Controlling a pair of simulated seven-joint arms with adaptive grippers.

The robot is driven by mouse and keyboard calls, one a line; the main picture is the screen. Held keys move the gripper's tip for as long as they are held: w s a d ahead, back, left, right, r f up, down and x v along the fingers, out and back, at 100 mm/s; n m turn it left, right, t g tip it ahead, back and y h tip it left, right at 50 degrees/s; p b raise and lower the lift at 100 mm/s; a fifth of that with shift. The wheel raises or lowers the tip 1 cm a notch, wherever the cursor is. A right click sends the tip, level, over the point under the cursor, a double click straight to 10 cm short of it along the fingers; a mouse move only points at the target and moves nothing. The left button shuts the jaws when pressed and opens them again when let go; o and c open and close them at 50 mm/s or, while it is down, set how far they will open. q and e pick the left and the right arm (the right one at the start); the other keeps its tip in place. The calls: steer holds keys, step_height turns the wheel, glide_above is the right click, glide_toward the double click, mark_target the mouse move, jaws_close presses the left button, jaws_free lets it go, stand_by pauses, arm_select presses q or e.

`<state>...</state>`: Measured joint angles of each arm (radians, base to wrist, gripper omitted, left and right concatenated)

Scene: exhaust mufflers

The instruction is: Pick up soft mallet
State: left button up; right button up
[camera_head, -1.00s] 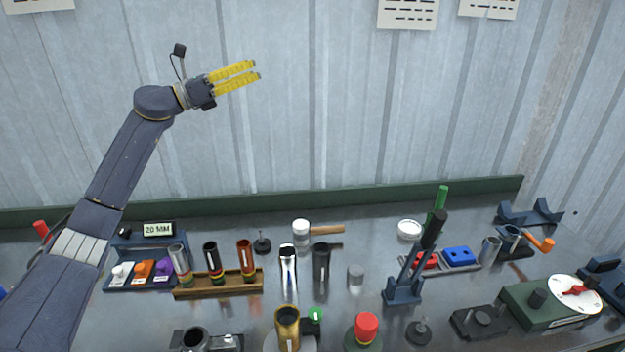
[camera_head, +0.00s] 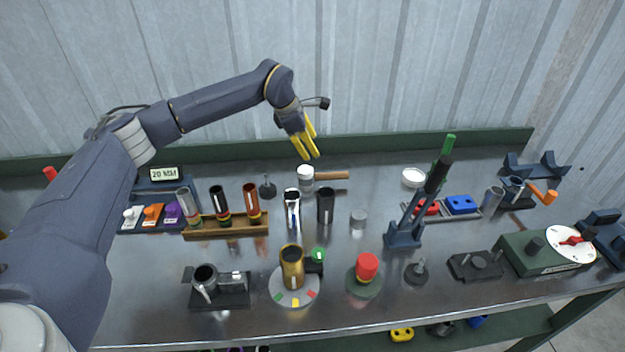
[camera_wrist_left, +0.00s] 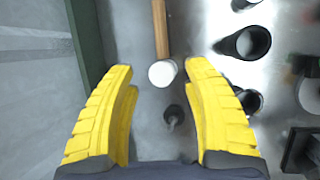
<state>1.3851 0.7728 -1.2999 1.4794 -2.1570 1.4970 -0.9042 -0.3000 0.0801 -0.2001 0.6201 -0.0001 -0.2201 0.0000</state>
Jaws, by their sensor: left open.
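The soft mallet has a white cylindrical head (camera_head: 306,173) and a wooden handle (camera_head: 332,175) pointing right. It lies at the back of the metal bench in the head view. In the left wrist view its white head (camera_wrist_left: 162,73) shows between the open fingertips, with the handle (camera_wrist_left: 160,28) running to the top edge. My left gripper (camera_head: 309,157) has yellow fingers, open and empty, pointing down just above and behind the mallet head. It also shows in the left wrist view (camera_wrist_left: 160,70). My right gripper is out of view.
A small dark stand with a post (camera_head: 267,187) is left of the mallet. A chrome tube (camera_head: 292,208) and a black tube (camera_head: 325,205) stand in front of it. A wooden rack (camera_head: 226,226) holds several tubes. A green rail (camera_head: 420,147) runs along the back.

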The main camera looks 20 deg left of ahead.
mark_target(327, 176)
arm_select(q)
steer(key=x, duration=1.6)
steer(key=shift+d+f, duration=0.2)
steer(key=shift+f, duration=0.2)
steer(key=shift+r, duration=0.1)
jaws_close()
